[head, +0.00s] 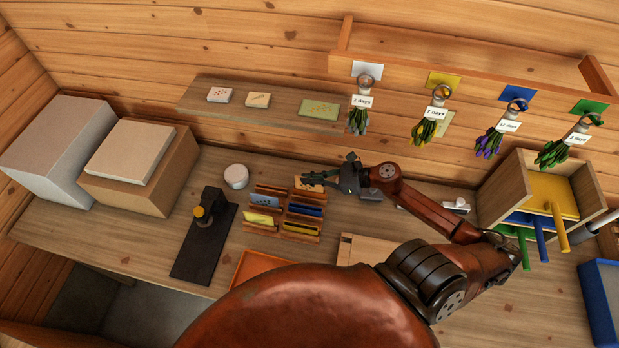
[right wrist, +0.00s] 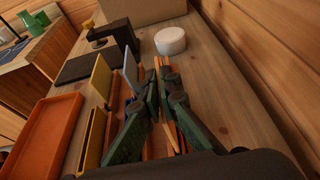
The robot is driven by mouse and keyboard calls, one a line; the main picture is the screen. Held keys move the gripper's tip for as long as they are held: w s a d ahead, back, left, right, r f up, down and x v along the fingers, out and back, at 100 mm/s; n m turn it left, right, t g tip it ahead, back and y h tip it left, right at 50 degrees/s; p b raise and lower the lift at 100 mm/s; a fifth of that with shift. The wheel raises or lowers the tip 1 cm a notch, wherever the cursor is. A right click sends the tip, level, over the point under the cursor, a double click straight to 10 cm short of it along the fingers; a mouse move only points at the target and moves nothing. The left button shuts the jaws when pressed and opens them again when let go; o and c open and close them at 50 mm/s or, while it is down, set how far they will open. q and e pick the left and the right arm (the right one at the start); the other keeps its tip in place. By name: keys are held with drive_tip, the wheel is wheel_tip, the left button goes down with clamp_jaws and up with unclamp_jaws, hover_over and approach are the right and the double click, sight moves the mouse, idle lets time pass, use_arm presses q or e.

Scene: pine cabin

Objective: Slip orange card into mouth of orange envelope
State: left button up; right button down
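A small orange card or envelope with a dark print (head: 308,184) stands in the back right slot of the wooden rack (head: 283,188); I cannot tell which of the two it is. My right gripper (head: 330,179) is at that slot, just right of the orange piece. In the right wrist view the right gripper's fingers (right wrist: 154,100) point down at the rack and are apart, with thin orange edges (right wrist: 167,128) between them. Whether they touch anything is unclear. No second orange piece can be made out clearly. My left gripper is out of view.
The rack also holds blue (head: 263,198) and yellow (head: 258,218) pieces. A black stand (head: 204,240) and a white round tub (head: 236,176) are to its left. An orange tray (head: 250,268) lies in front. Boxes stand at the far left; a shelf hangs above.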

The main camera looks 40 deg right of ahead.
drive_tip(key=shift+f+b, duration=0.65)
drive_tip(key=shift+f, duration=0.15)
drive_tip(key=c, duration=2.1)
unclamp_jaws()
drive_tip(key=shift+r, duration=0.15)
wheel_tip(320, 180, up, 7)
drive_tip(key=p, duration=0.5)
drive_tip(key=shift+f, duration=0.2)
